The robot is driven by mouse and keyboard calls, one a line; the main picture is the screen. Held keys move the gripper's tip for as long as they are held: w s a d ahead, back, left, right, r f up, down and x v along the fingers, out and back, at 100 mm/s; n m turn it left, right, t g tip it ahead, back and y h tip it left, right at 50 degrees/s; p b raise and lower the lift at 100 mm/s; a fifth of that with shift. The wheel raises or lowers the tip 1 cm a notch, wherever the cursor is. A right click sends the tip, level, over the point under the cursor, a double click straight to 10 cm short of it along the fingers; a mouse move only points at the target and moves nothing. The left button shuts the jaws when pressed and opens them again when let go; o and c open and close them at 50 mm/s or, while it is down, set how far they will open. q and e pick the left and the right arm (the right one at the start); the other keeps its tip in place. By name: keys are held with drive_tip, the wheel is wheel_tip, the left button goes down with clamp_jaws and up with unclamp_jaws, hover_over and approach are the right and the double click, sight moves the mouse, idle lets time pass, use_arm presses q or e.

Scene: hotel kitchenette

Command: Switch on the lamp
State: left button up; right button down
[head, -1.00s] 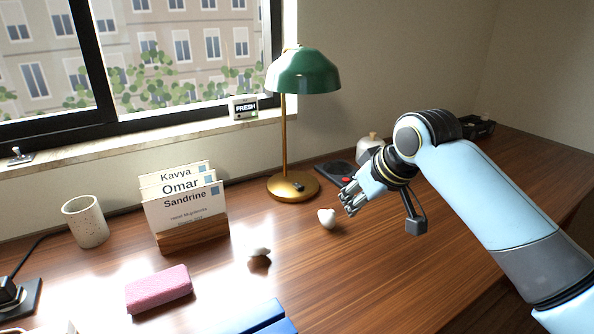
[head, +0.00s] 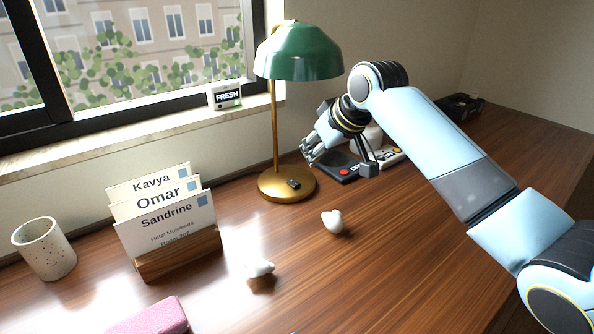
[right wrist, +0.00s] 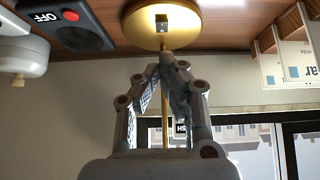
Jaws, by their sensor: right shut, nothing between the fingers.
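The lamp has a green shade (head: 298,52), a thin brass stem and a round brass base (head: 287,190) on the wooden desk. A small dark switch (head: 294,184) sits on the base. No glow shows from the shade. My right gripper (head: 308,158) is shut and empty, above and just right of the base in the head view, apart from the switch. In the right wrist view, which looks upside down, the shut fingertips (right wrist: 168,62) overlap the stem, with the base (right wrist: 130,28) and switch (right wrist: 162,23) beyond them. My left gripper is not in view.
A black device (head: 343,172) with a red button stands right of the base; its label (right wrist: 40,17) reads OFF. Two small white objects (head: 332,221) (head: 260,268) lie in front. A card holder (head: 178,255), cup (head: 45,249) and pink block (head: 150,318) stand left. The front right desk is clear.

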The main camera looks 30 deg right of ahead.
sight(292, 180)
drive_tip(key=b+x, duration=0.1)
drive_tip(key=x, duration=0.3)
drive_tip(key=shift+w+a+f, duration=0.1)
drive_tip(key=shift+f, duration=0.35)
drive_tip(key=b+x, duration=0.1)
drive_tip(key=x, duration=0.2)
drive_tip(key=shift+w+f, duration=0.2)
drive_tip(key=shift+w, duration=0.05)
drive_tip(key=shift+w+f, duration=0.3)
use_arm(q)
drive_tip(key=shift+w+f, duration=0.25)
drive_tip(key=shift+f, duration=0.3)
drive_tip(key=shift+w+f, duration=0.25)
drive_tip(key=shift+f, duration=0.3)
use_arm(e)
drive_tip(key=shift+s+p, duration=0.15)
drive_tip(key=shift+p, duration=0.2)
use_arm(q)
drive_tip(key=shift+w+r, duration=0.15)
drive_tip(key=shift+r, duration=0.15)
use_arm(e)
drive_tip(key=shift+f, duration=0.2)
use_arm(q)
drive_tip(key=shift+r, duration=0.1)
